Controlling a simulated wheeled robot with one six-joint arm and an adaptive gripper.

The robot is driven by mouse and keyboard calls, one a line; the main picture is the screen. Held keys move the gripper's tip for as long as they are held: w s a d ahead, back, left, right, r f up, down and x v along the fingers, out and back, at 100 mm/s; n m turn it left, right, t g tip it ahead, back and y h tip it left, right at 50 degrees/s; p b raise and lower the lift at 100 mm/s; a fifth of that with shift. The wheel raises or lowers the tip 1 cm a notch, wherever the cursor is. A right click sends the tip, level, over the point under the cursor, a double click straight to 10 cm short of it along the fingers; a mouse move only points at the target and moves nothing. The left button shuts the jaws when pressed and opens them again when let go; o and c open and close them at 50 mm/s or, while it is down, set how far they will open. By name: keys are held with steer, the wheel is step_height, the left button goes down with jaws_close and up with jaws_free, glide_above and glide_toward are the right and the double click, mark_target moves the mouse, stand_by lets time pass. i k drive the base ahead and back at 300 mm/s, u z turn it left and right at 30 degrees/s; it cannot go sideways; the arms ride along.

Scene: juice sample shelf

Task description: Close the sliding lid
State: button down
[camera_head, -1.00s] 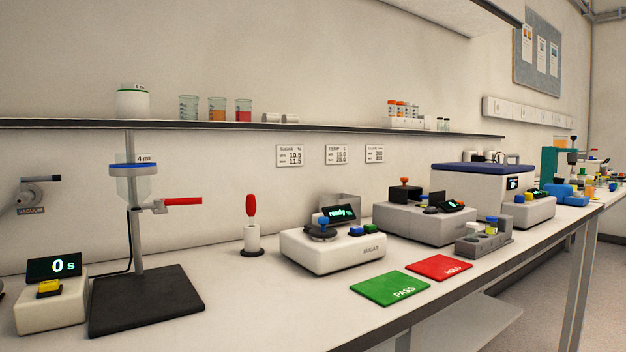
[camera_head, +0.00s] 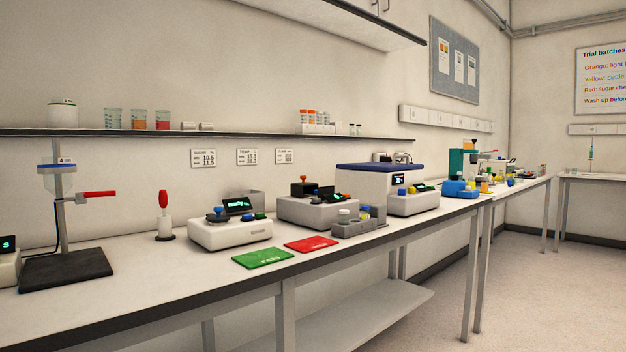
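I cannot tell for sure which part is the sliding lid. A grey instrument (camera_head: 315,213) on the bench has a dark block with an orange-red knob (camera_head: 303,185) on top, beside a small display. To its right stands a white box-shaped unit (camera_head: 363,188) with a flat dark blue top (camera_head: 380,168), which looks down on the box. A white instrument (camera_head: 229,235) at the left has a blue knob and a lit display. Whether any cover is open is too small to tell. My gripper is not in view.
A green PASS mat (camera_head: 263,258) and a red mat (camera_head: 311,244) lie near the bench's front edge. A grey holder (camera_head: 359,222) stands right of them. A stand with a red handle (camera_head: 94,194) is at the left. The floor (camera_head: 500,300) at the right is clear.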

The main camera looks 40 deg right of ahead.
mark_target(299, 190)
steer(key=k, duration=0.15)
steer(key=z, duration=1.05)
